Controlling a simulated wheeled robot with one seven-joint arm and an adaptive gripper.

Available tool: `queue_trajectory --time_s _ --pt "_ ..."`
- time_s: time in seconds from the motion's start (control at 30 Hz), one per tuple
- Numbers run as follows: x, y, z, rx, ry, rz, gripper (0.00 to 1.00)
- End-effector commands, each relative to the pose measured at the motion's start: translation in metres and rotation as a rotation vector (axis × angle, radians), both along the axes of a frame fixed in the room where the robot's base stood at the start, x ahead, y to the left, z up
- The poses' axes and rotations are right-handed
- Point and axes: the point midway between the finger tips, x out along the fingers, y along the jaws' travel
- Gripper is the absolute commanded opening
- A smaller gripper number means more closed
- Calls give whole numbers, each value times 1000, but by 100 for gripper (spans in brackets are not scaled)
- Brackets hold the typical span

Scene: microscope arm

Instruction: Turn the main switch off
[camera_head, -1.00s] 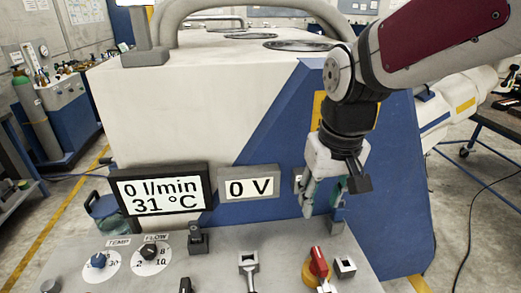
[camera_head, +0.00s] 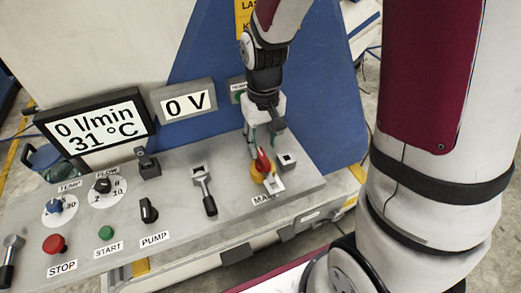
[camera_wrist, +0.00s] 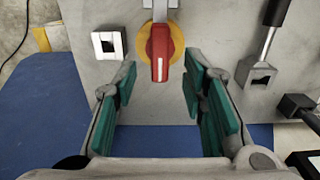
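The main switch (camera_head: 262,167) is a red rotary handle on a yellow round plate, at the right end of the grey control panel (camera_head: 225,204). A label starting "MA" lies beside it, partly hidden. In the wrist view the red handle (camera_wrist: 160,66) points down the picture, between and just beyond the fingertips. My gripper (camera_wrist: 161,92) has teal pads on its fingers, set wide apart with nothing between them. In the head view my gripper (camera_head: 262,142) is over the panel just behind the switch; whether it touches the switch cannot be told there.
A square socket (camera_head: 285,161) sits close right of the switch. A metal lever (camera_head: 204,190) stands to its left. Further left are the pump knob (camera_head: 148,211), green start button (camera_head: 105,233) and red stop button (camera_head: 55,244). Displays reading 0 l/min, 31 °C (camera_head: 95,122) and 0 V (camera_head: 187,101) stand behind.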

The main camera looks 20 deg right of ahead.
Motion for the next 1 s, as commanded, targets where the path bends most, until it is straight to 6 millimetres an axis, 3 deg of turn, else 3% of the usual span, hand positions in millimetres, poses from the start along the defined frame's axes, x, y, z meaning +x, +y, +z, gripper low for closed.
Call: queue_trajectory --time_s 0.1,0.3,0.73,0.9,1.0 --pt "-1 0 -23 0 6 0 38" --pt "-1 0 -47 0 3 0 38" --pt "0 0 -55 0 0 0 38" --pt "0 0 -55 0 0 0 0" --pt "0 0 -55 0 0 0 0"
